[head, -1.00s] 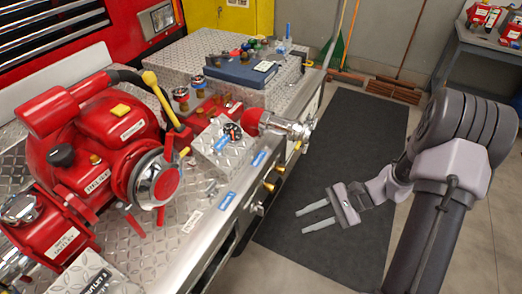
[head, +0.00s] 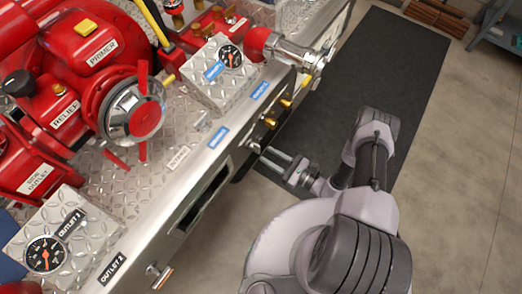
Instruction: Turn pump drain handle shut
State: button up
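A row of small fittings sits on the front face of the metal bumper: a silver knob-like handle (head: 254,146) and two brass ones, the lower (head: 270,121) and the upper (head: 285,103). A silver T-shaped handle (head: 158,277) sticks out lower on the same face. I cannot read the small labels near them, so I cannot tell which is the pump drain handle. My gripper (head: 267,156) points left at the bumper face, its tips close to the silver knob-like handle. Its two fingers are apart with a gap between them; contact is not clear.
The bumper edge (head: 205,160) runs diagonally, with a dark slot (head: 203,197) in its face. The red pump (head: 95,55), gauges and a silver outlet nozzle (head: 290,53) stand above. A black mat (head: 385,65) and open floor lie to the right.

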aim_at(256, 148)
jog(key=x, duration=0.4)
jog(key=shift+w+a+b, duration=0.1)
jog(key=shift+w+b, duration=0.1)
jog(key=shift+b, duration=0.15)
grip_shut()
